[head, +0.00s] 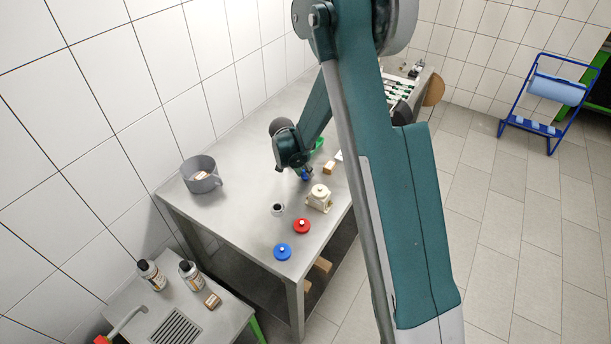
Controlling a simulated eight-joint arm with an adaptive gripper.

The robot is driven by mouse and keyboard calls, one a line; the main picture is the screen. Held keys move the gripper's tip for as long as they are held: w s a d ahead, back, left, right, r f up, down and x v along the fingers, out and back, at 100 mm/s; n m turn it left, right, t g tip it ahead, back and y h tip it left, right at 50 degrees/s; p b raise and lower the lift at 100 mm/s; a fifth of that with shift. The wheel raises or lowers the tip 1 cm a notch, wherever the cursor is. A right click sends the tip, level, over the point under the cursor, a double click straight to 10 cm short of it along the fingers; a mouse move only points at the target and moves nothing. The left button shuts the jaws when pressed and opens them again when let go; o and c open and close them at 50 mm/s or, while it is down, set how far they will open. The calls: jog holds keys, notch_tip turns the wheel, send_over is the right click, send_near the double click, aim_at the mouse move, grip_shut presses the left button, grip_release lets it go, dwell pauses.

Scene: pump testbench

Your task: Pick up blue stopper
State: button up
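A round blue piece with a small pale knob (282,252) lies on the grey table near its front corner. A small blue object (306,176) shows right at the tip of my gripper (304,174), farther back on the table. I cannot tell which of the two blue things is the stopper. My gripper points down, low over the table, behind the cream pump-like part. Its fingers are too small and partly hidden, so I cannot tell whether they are open or shut, or whether they hold the small blue object.
On the table (240,155) stand a grey pot (201,174), a cream part (319,198), a small dark-topped cup (278,209) and a red round piece (302,226). A small block (329,167) lies near my gripper. Bottles (190,274) stand on the lower side table.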

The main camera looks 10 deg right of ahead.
jog(key=shift+r, duration=0.1)
jog(key=shift+c, duration=0.7)
jog(key=shift+r+b, duration=0.45)
jog(key=shift+r, duration=4.45)
jog(key=shift+a, duration=0.1)
